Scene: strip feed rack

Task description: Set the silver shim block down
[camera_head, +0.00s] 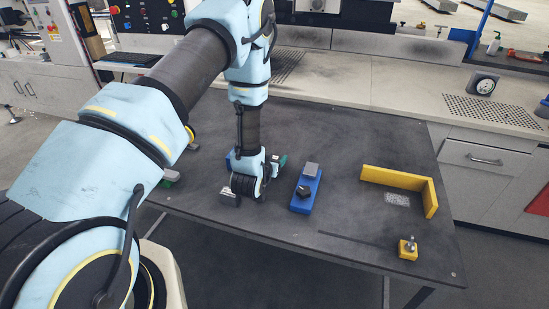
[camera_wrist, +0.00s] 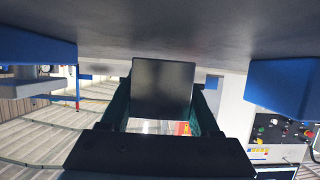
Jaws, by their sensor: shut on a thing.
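My gripper (camera_wrist: 163,105) is shut on a dark-looking block, the silver shim block (camera_wrist: 163,88), which sits between the two fingers in the wrist view. In the head view my gripper (camera_head: 268,172) is low over the dark table, just left of a blue fixture (camera_head: 306,190). There the held block is mostly hidden by my wrist. The wrist view shows the dark table surface along its top, close to the block. I cannot tell whether the block touches the table.
The blue fixture carries a grey block (camera_head: 312,169) and a black knob (camera_head: 303,192). A yellow corner fence (camera_head: 430,197) stands right, around a pale patch (camera_head: 397,199). A yellow block with a metal part (camera_head: 408,248) is near the front right.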

